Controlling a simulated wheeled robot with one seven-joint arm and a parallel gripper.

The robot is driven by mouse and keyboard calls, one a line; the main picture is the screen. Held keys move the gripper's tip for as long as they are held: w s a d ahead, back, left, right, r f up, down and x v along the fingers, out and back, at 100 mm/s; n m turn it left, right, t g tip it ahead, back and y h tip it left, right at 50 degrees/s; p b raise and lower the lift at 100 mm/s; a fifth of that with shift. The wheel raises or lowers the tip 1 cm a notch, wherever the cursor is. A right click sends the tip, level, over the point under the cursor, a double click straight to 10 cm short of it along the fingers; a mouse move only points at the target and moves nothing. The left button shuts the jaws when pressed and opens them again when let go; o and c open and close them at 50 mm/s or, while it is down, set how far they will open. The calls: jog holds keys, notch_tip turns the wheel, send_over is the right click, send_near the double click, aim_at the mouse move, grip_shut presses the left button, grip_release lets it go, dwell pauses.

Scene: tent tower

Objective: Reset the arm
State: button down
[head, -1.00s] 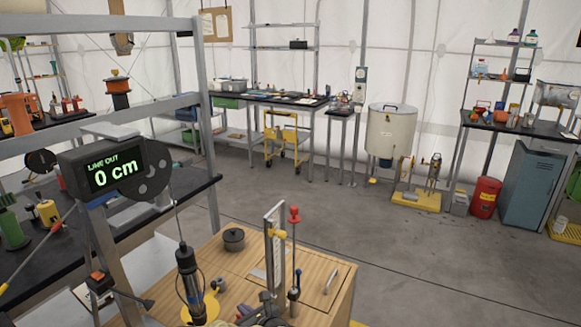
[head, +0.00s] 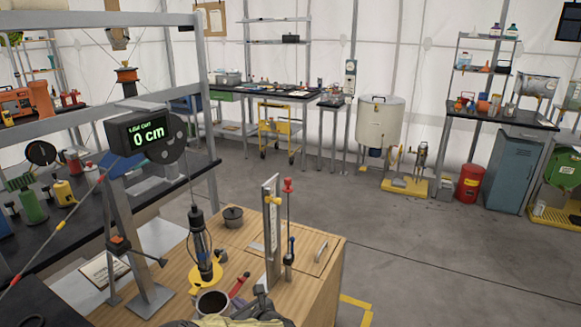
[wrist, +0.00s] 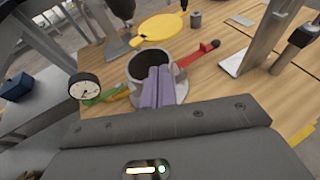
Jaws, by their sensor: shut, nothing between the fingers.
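My gripper's purple fingers (wrist: 158,87) are together in the wrist view, with nothing between them. They appear in front of a grey, dark-mouthed cup (wrist: 148,68); I cannot tell whether they touch it. The cup also shows at the bottom of the head view (head: 212,304). My arm's end is only partly in the head view, at the bottom edge, and the fingertips are not clear there.
The wooden worktop (head: 318,290) holds a black corer on a yellow disc (head: 205,279), a small dark pot (head: 233,217) and an upright metal post (head: 271,235). A frame with a "0 cm" display (head: 150,134) stands left. Open floor (head: 430,260) lies right.

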jog(key=s+d+r+m+h, duration=0.1)
jog(key=d+r+m+h, duration=0.15)
jog(key=d+m, duration=0.6)
jog(key=s+d+r+m+g+h, duration=0.1)
jog(key=d+m+h, duration=0.3)
jog(key=d+m, duration=0.4)
jog(key=s+d+r+m+h, duration=0.1)
jog(key=d+r+m+h, duration=0.15)
jog(key=d+m, duration=0.6)
jog(key=s+d+r+m+g, duration=0.3)
jog(key=s+r+m, duration=0.1)
jog(key=s+m, duration=0.65)
jog(key=s+d+r+m+g, duration=0.2)
jog(key=s+r+m+g, duration=0.2)
jog(key=s+m, duration=0.6)
notch_tip(320, 180, up, 12)
jog(key=s+n+p, duration=0.1)
jog(key=p, duration=1.1)
jog(key=shift+r, duration=0.25)
